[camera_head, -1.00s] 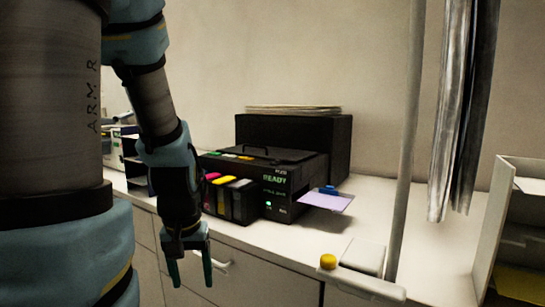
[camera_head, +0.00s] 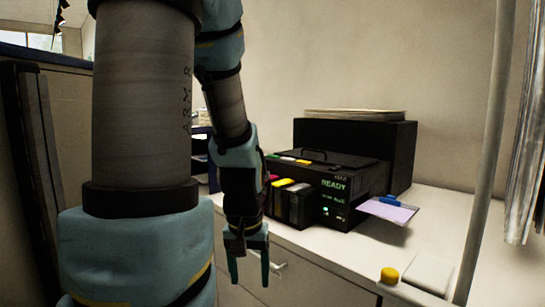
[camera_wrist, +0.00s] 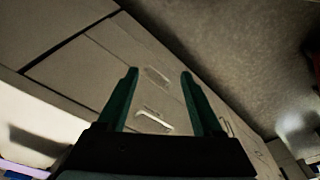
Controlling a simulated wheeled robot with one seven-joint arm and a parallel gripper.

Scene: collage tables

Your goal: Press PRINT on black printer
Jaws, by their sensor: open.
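The black printer (camera_head: 345,178) stands on the white counter, right of my arm in the head view. Its front shows a green READY text, smaller green text below and a small lit green light (camera_head: 326,210). The PRINT label is too small to read. Coloured ink cartridges (camera_head: 290,200) sit at its left front, and a lilac sheet (camera_head: 388,210) sticks out at its right. My gripper (camera_head: 249,272) points down in front of the counter, left of the printer and apart from it. It is open and empty; the wrist view shows its two green fingers (camera_wrist: 160,95) spread over the drawer fronts.
A yellow round knob (camera_head: 389,275) and a grey pole (camera_head: 486,150) stand at the counter's right front. Drawers with handles (camera_wrist: 154,121) lie below the counter. A dark stack with papers on top (camera_head: 355,114) is behind the printer. Bare counter (camera_head: 440,220) lies right of the printer.

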